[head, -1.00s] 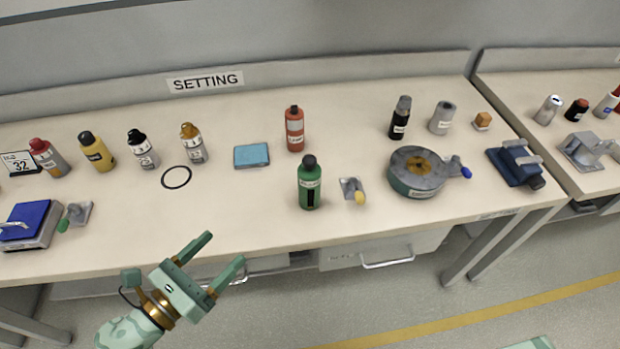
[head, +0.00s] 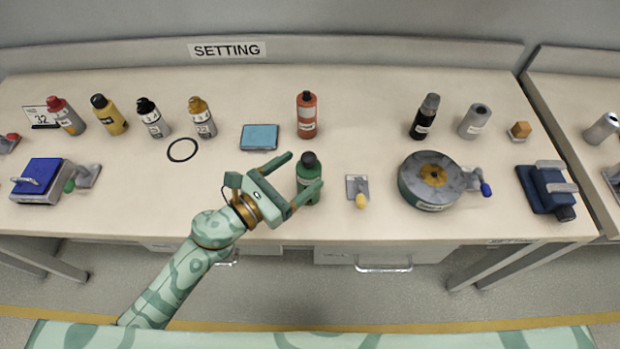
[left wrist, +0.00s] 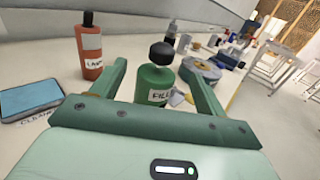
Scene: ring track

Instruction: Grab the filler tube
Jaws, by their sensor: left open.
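The filler tube is a green bottle (head: 304,172) with a black cap, standing upright near the front of the table. In the left wrist view the green bottle (left wrist: 155,85) shows a white label beginning "FILL". My left gripper (head: 305,172) is open at the bottle, coming in from the front left. In the left wrist view the bottle appears between the two fingers (left wrist: 155,64); its lower part is hidden behind the gripper. I cannot tell whether a finger touches it. My right gripper is not in view.
A red bottle (head: 307,120) stands behind the green one. A blue pad (head: 260,137) lies to the left. A small grey holder with a yellow knob (head: 358,190) and a round grey device (head: 416,193) are to the right.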

